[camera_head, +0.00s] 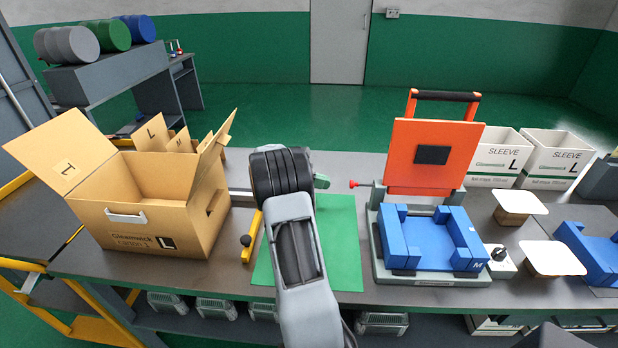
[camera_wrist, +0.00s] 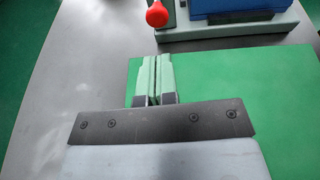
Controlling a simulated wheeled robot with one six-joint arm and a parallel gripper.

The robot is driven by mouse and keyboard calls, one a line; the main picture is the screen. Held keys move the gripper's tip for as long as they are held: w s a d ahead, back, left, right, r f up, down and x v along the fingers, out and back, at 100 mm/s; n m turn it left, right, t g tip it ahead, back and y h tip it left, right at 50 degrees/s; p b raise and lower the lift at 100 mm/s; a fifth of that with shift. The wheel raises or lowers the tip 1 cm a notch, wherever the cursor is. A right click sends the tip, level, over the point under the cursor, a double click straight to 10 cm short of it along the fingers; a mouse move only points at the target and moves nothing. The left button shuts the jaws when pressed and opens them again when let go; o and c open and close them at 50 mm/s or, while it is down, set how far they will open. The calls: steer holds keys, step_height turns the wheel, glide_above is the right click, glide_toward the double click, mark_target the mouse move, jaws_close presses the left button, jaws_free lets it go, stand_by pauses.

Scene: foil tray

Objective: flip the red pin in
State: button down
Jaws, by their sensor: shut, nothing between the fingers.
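The red pin (camera_head: 353,183) has a round red knob and sticks out from the left side of the press (camera_head: 377,235), near its hinge. The press has a blue block (camera_head: 430,245) on its base and an orange lid (camera_head: 405,155) standing raised. In the wrist view the red pin (camera_wrist: 157,14) is at the top, ahead of my fingertips and apart from them. My gripper (camera_wrist: 155,60) is shut and empty, its pale green fingers together over the edge of the green mat. In the head view my gripper (camera_head: 322,181) shows just left of the pin, partly hidden by my arm.
An open cardboard box (camera_head: 150,215) stands at left, with a yellow bar (camera_head: 252,238) beside it. The green mat (camera_head: 340,240) is bare where visible. White SLEEVE boxes (camera_head: 500,160) and white-topped blocks (camera_head: 553,258) are right of the press.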

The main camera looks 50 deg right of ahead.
glide_toward(363, 185)
steer(key=shift+s+d+f+p, duration=0.35)
steer(key=shift+s+d+f, duration=0.6)
steer(key=shift+d+f, duration=0.25)
